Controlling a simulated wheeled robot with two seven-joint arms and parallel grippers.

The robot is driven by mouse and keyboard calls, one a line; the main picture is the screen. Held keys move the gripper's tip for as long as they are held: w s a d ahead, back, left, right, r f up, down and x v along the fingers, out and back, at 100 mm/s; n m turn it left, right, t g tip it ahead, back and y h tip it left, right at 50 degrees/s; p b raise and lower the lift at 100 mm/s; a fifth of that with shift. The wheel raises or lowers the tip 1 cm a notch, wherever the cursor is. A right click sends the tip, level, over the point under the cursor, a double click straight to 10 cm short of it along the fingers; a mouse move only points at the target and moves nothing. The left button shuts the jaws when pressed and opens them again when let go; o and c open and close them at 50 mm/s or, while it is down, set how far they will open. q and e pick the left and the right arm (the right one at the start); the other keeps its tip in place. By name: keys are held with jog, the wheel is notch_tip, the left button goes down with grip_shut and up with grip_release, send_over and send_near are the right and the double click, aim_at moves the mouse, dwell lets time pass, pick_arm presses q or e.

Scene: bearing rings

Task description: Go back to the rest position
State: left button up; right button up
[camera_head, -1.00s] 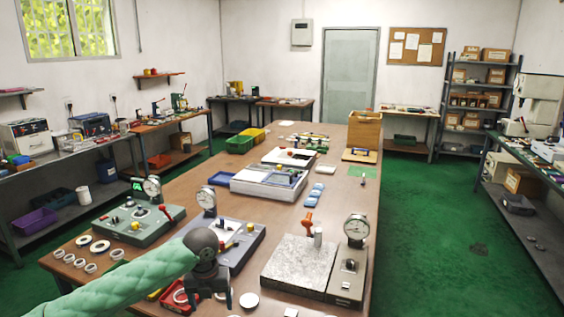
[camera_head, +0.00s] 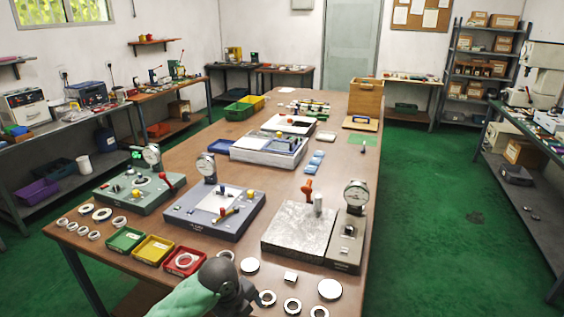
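My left arm, in a green sleeve with a dark wrist, comes in at the bottom of the head view. Its gripper (camera_head: 238,300) is low at the table's front edge, and its fingers cannot be made out clearly. Several bearing rings (camera_head: 102,214) lie at the front left of the table (camera_head: 290,190), and more rings (camera_head: 292,306) lie at the front, right of my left wrist. A ring (camera_head: 184,262) lies in the red tray (camera_head: 176,268). The green tray (camera_head: 125,240) and yellow tray (camera_head: 153,250) look empty. My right gripper is not in view.
Gauge stands with dials stand on the table: a green one (camera_head: 140,192), a blue-grey one (camera_head: 214,212) and one beside a granite plate (camera_head: 298,232). A wooden box (camera_head: 366,97) stands at the far end. Green floor (camera_head: 430,220) is clear on the right.

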pick_arm(q)
jog(key=s+a+f+n+t+y, duration=0.1)
jog(key=s+a+f+n, duration=0.25)
jog(key=s+n, duration=0.45)
jog(key=s+a+f+n+y, duration=0.15)
jog(key=s+a+n, duration=0.25)
jog(key=s+n, duration=0.4)
jog(key=s+a+f+n+t, duration=0.1)
jog(key=s+a+f+n, duration=0.3)
jog(key=s+n, duration=0.35)
jog(key=s+d+f+g, duration=0.1)
jog(key=s+d+f, duration=0.1)
jog(key=f, duration=1.3)
jog(key=s+d+f+g, duration=0.1)
jog(key=s+d+f, duration=0.1)
jog(key=f, duration=1.4)
jog(key=shift+d+n, duration=0.15)
jog(key=shift+n, duration=0.3)
jog(key=shift+h, duration=0.25)
